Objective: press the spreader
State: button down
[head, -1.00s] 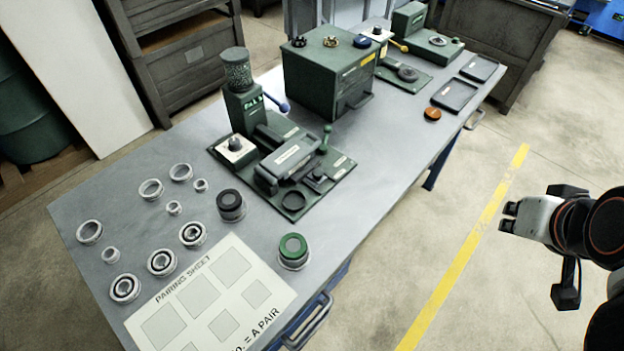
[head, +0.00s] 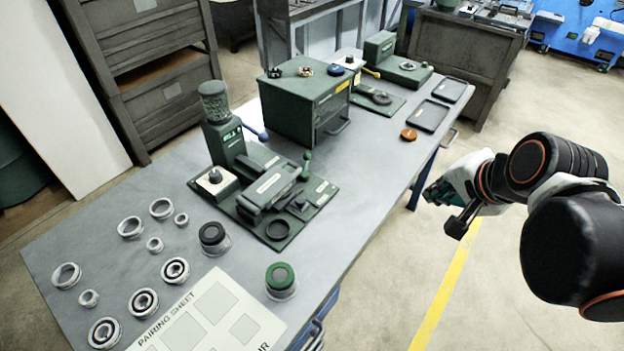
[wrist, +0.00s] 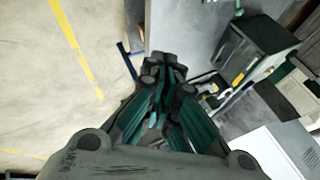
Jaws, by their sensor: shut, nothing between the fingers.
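No label that I can read names the spreader, so I cannot tell which device it is. A dark green lever device (head: 225,135) with a mesh-topped column and a blue-tipped lever stands on a base plate mid-table in the head view.
A green cabinet (head: 305,105) with a front handle stands between the devices. Two black trays (head: 428,115) and an orange disc (head: 408,134) lie near the right edge. Several metal rings (head: 130,227), a green-topped pot (head: 280,281) and a pairing sheet (head: 215,318) occupy the near end.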

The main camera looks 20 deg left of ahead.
jog(key=w+a+f+m+y, duration=0.2)
jog(key=w+a+f+m, duration=0.1)
jog(key=a, duration=0.4)
jog(key=w+a+f+m+g+y+b, duration=0.1)
jog(key=w+a+f+m+y, duration=0.1)
jog(key=w+a+f+m, duration=0.2)
jog(key=w+a+f+m+y+b, duration=0.1)
jog(key=a+f+m, duration=0.4)
jog(key=a, duration=0.5)
jog(key=shift+w+a+f+m+g+y, duration=0.3)
jog(key=shift+w+f+m+g+y, duration=0.15)
jog(key=shift+w+m, duration=0.75)
jog(key=shift+a, duration=0.1)
jog(key=b+x, duration=0.3)
jog(key=x, duration=0.6)
jog(key=shift+w+a+f+b, duration=0.2)
jog(key=shift+a+f+b, duration=0.05)
jog(key=shift+b, duration=0.15)
jog(key=shift+r, duration=0.15)
